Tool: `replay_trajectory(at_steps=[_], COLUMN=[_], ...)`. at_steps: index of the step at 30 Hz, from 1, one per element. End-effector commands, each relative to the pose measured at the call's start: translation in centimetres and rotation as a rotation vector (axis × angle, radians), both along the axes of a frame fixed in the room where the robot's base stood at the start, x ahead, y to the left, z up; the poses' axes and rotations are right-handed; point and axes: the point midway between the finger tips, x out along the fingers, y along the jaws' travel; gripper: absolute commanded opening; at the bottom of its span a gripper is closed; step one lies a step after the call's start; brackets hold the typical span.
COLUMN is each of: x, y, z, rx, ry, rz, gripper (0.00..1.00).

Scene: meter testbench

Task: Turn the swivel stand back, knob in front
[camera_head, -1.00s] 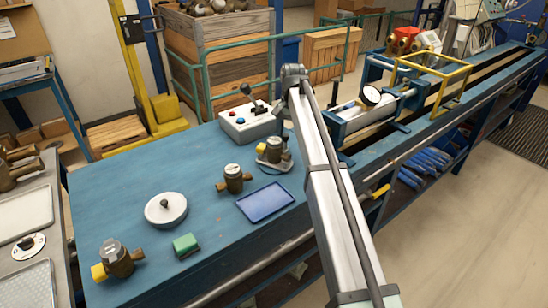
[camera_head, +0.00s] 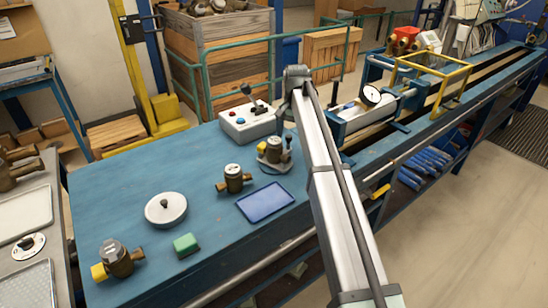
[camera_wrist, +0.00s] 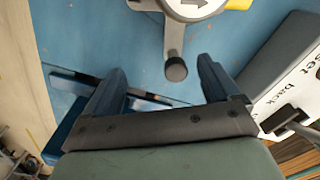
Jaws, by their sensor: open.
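The swivel stand (camera_head: 272,158) stands on the blue bench, carrying a small meter with a yellow cap at its left. Its dark upright knob (camera_head: 289,143) is on the right side of the stand. In the wrist view the meter's pale dial (camera_wrist: 192,8) with an arrow is cut off at the top edge. The stand's arm ends there in the round dark knob (camera_wrist: 176,70). My gripper (camera_wrist: 161,66) is open, and the knob appears between its two fingertips, nearer the right one. Contact and height cannot be told. The gripper is not clearly visible in the head view.
The control box (camera_head: 247,122) with buttons and a lever stands behind the stand. A blue tray (camera_head: 265,203) lies in front, and another meter (camera_head: 234,179) stands to the left.

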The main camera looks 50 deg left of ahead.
Motion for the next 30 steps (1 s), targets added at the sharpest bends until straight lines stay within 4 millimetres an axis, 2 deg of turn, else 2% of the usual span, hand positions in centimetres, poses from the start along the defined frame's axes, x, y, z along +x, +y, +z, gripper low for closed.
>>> replay_trajectory(at_steps=[11,30], x=[0.0,0.0], y=[0.0,0.1], z=[0.2,4.1], rx=[0.0,0.001], ry=[0.0,0.0], rz=[0.0,0.0], gripper=[0.89,0.89])
